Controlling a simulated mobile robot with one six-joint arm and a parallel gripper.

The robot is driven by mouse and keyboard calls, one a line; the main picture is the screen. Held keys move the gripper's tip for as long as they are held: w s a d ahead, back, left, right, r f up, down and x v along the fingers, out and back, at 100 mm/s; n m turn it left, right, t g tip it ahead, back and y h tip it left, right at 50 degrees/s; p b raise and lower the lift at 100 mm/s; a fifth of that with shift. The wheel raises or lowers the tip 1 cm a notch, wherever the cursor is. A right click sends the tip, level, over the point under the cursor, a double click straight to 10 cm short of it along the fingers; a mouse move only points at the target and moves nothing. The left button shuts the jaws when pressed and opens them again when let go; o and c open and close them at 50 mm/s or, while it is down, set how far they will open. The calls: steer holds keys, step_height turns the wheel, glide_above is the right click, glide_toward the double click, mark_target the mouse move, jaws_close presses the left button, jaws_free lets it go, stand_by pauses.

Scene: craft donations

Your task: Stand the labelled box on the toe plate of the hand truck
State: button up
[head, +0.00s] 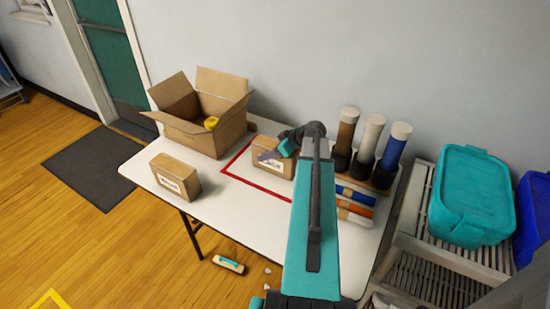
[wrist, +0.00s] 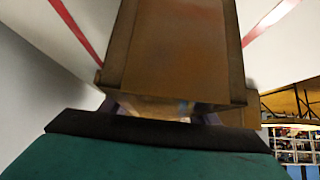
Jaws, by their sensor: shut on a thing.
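My gripper (head: 271,155) is shut on a small brown cardboard box (head: 285,170) with a white label, at the back of the white table inside a red outline. In the wrist view the box (wrist: 180,50) fills the upper middle between my purple fingers (wrist: 160,111). I cannot tell whether it touches the table. A second, similar labelled box (head: 172,172) stands upright near the table's left front edge. I cannot make out a hand truck or its toe plate in either view.
An open cardboard carton (head: 192,138) with something yellow inside stands left of the held box. Brown, white and blue cylinders (head: 392,150) stand on the right. A teal bin (head: 470,195) is further right. A small block (head: 229,264) lies on the wooden floor; floor at left is mostly clear.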

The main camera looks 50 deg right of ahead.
steer(key=shift+r, duration=0.2)
steer(key=shift+r+b, duration=1.15)
steer(key=shift+r, duration=3.7)
